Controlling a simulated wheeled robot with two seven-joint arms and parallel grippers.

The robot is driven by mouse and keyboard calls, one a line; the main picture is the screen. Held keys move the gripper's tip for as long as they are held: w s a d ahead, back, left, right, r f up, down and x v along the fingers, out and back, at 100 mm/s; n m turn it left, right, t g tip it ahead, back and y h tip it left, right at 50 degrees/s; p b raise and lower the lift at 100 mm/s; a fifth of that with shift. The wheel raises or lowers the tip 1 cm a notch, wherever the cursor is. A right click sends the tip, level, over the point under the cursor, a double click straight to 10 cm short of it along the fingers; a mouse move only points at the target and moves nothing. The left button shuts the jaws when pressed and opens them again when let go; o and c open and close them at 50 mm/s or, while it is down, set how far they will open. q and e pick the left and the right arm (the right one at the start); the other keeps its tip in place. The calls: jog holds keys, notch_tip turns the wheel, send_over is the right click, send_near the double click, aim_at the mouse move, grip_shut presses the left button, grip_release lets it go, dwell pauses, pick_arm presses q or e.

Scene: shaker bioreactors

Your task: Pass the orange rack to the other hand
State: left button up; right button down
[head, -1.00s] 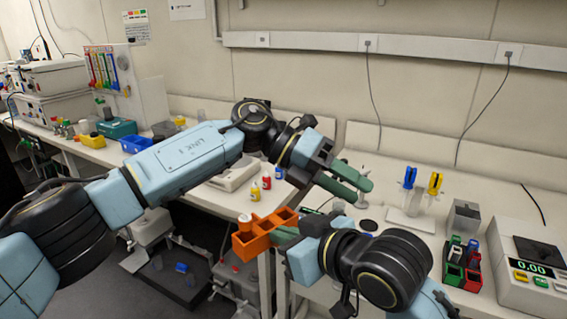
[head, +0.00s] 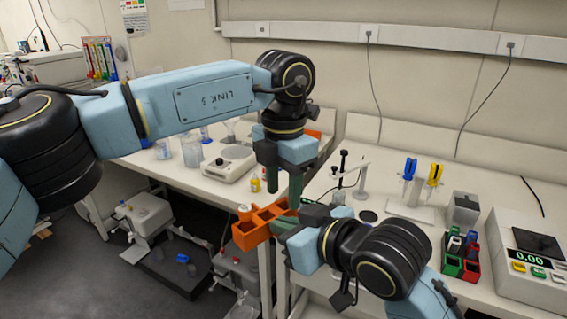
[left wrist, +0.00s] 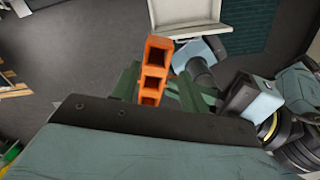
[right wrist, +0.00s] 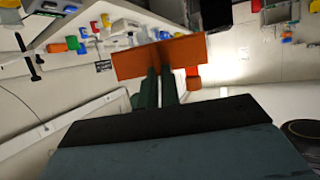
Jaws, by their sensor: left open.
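The orange rack (head: 252,234), a row of square open compartments, is held in the air in front of the benches. My right gripper (head: 284,228) is shut on its right end; the right wrist view shows the fingers (right wrist: 156,88) together at the orange rack (right wrist: 130,62). My left gripper (head: 284,198) points down just above the rack's right part, jaws apart. In the left wrist view the rack (left wrist: 158,52) shows between the open left fingers (left wrist: 158,84). I cannot tell whether they touch it.
A balance (head: 530,255), a small red, green and blue holder (head: 459,262) and blue and yellow pipettes (head: 409,170) stand on the right bench. A white stirrer (head: 228,163) sits on the left bench. A gap with dark floor lies left of the rack.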

aim_at(285, 212)
pick_arm(q)
notch_tip(285, 212, down, 6)
jog(key=shift+r, duration=0.15)
jog(key=shift+c, duration=0.2)
jog(key=c, duration=0.7)
jog(key=shift+s+d, duration=0.1)
jog(key=shift+s, duration=0.05)
pick_arm(e)
jog(key=c, duration=1.5)
grip_release()
jog(key=shift+w+d, duration=0.1)
jog(key=shift+c, duration=0.2)
